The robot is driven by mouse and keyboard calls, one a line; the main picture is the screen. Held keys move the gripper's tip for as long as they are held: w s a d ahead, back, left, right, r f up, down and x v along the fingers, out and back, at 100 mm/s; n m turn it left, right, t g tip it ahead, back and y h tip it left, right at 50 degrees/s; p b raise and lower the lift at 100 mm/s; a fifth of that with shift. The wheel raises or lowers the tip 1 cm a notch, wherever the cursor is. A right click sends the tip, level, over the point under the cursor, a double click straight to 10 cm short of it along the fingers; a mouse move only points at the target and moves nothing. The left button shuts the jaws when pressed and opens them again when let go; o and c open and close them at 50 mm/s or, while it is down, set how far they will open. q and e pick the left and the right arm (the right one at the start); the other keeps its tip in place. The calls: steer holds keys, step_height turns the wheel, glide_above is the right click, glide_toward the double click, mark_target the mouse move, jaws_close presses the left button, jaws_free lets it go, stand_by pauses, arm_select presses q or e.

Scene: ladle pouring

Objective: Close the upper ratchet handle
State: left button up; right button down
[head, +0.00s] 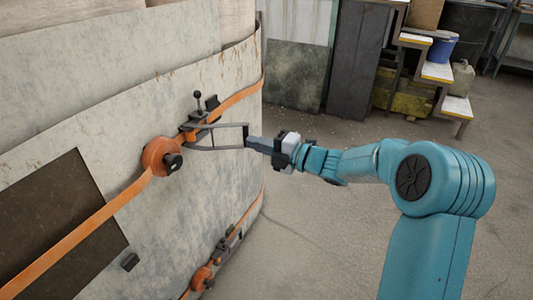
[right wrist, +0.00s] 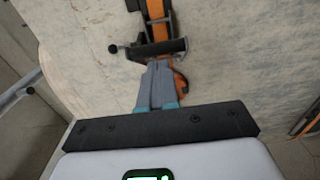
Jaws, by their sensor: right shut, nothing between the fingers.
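The upper ratchet (head: 197,130) sits on an orange strap around a large pale tank. Its grey frame-shaped handle (head: 228,126) stands out from the tank wall, pointing right in the head view. My right gripper (head: 252,142) is shut and empty, its fingertips at the outer end of the handle. I cannot tell whether they touch it. In the right wrist view the shut fingers (right wrist: 158,70) point at the dark handle bar (right wrist: 160,48), partly covering the strap behind. My left gripper is not in view.
An orange round reel with a black knob (head: 162,157) is on the strap left of the ratchet. A lower ratchet (head: 224,243) is on a second strap below. Steps (head: 437,72), a blue bucket (head: 441,47) and a jerrycan stand at the back right. The floor between is clear.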

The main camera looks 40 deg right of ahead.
steer(key=shift+w+d, duration=0.1)
steer(key=shift+w, duration=0.2)
steer(key=shift+d+r, duration=0.1)
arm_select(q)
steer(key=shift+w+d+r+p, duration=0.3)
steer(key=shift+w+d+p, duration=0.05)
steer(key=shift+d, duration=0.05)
arm_select(e)
steer(key=shift+w+d+n+g+y, duration=0.3)
steer(key=shift+w+d+n+y, duration=0.1)
steer(key=shift+y, duration=0.2)
